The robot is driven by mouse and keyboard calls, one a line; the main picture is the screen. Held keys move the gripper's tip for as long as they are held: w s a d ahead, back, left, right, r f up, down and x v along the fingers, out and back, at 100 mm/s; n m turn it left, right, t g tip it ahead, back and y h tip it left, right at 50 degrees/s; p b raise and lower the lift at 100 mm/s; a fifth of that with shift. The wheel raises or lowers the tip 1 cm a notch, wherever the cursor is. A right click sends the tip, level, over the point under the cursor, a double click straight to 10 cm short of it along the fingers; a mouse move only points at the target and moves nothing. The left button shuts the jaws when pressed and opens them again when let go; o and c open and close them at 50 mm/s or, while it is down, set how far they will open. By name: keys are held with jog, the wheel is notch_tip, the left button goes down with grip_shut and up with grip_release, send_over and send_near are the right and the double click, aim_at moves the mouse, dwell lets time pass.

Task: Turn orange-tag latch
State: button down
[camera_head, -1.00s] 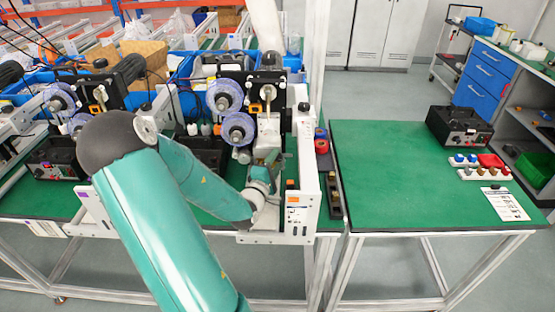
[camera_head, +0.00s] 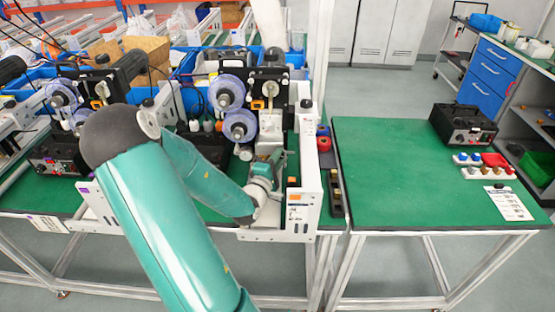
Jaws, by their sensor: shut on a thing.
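The coder machine with the orange tag (camera_head: 295,198) on its white front plate stands at the right end of the left bench. My teal arm reaches in from the front. My gripper (camera_head: 276,166) is inside this machine, just left of the tagged plate and below the white block under the blue reels. It is shut on a small part there, which I take to be the latch. The latch itself is mostly hidden by the gripper, so its angle cannot be told.
Blue reels (camera_head: 239,125) hang close above my gripper. The white side plate (camera_head: 309,165) stands close on its right. A green table (camera_head: 400,180) to the right is mostly clear, with a black box (camera_head: 463,125) at its back right.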

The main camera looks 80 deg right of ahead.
jog(key=shift+m, duration=0.3)
jog(key=shift+r+m+y, duration=0.2)
jog(key=shift+m+y, duration=0.4)
jog(key=shift+m, duration=0.6)
jog(key=m, duration=0.2)
jog(key=m+t+y, duration=0.1)
jog(key=shift+d+r+m+y, duration=0.1)
jog(key=shift+r+m+y, duration=0.1)
jog(key=shift+m+y, duration=0.15)
jog(key=m, duration=0.1)
jog(key=m+t+y, duration=0.1)
jog(key=m, duration=0.1)
jog(key=shift+s+r+m+t, duration=0.15)
jog(key=shift+s+m+t, duration=0.05)
jog(key=shift+m+t, duration=0.1)
jog(key=shift+d+m+t+y, duration=0.1)
jog(key=shift+m+t+y, duration=0.25)
jog(key=shift+m+t, duration=0.65)
jog(key=c, duration=1.3)
grip_release()
jog(key=shift+o, duration=0.2)
